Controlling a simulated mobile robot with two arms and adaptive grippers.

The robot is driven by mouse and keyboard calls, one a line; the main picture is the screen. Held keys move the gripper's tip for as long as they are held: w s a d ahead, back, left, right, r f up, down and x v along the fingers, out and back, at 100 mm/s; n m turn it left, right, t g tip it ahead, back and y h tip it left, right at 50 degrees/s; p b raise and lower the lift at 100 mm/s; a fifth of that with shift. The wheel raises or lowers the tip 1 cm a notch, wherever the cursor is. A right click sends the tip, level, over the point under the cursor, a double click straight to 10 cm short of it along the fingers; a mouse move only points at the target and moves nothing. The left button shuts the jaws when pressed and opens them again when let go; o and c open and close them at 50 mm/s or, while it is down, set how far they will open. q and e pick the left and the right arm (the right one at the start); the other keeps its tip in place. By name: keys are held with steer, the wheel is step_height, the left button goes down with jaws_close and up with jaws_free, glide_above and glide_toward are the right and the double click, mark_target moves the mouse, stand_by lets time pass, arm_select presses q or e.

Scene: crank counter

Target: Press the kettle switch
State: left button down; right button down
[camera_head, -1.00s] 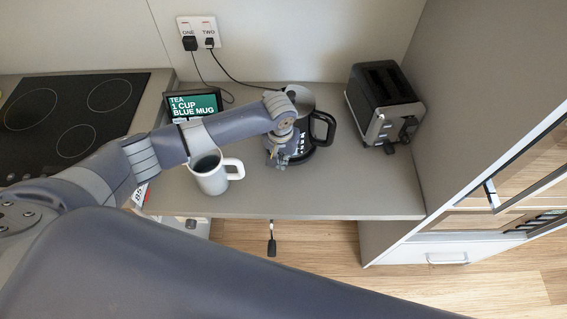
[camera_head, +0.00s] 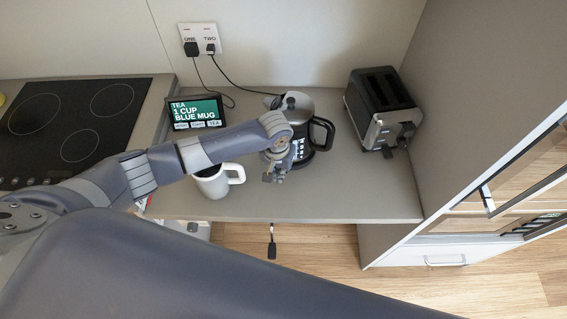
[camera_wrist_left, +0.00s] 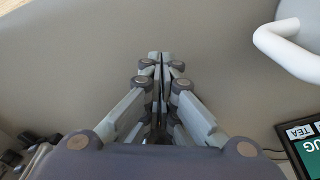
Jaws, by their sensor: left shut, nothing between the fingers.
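The kettle (camera_head: 300,104) stands upright near the back middle of the counter, with a grey lid and a black handle (camera_head: 325,133) on its right. My left arm covers its lower left part, and I cannot make out its switch. My left gripper (camera_head: 270,179) points down in front of the kettle, over the counter. Its fingers are shut and empty. In the left wrist view the closed fingertips (camera_wrist_left: 160,56) show against the bare grey counter, with no kettle visible there. My right gripper is not in view.
A white mug (camera_head: 213,184) stands left of my gripper; it also shows in the left wrist view (camera_wrist_left: 290,45). A tea display (camera_head: 196,111) stands behind it. A toaster (camera_head: 383,108) is at the right, a hob (camera_head: 62,125) at the left. The front right counter (camera_head: 350,190) is clear.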

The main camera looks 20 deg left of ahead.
arm_select(q)
steer(key=shift+s, duration=0.3)
steer(key=shift+w, duration=0.1)
step_height(320, 180, up, 12)
steer(key=s, duration=0.1)
steer(key=shift+s, duration=0.2)
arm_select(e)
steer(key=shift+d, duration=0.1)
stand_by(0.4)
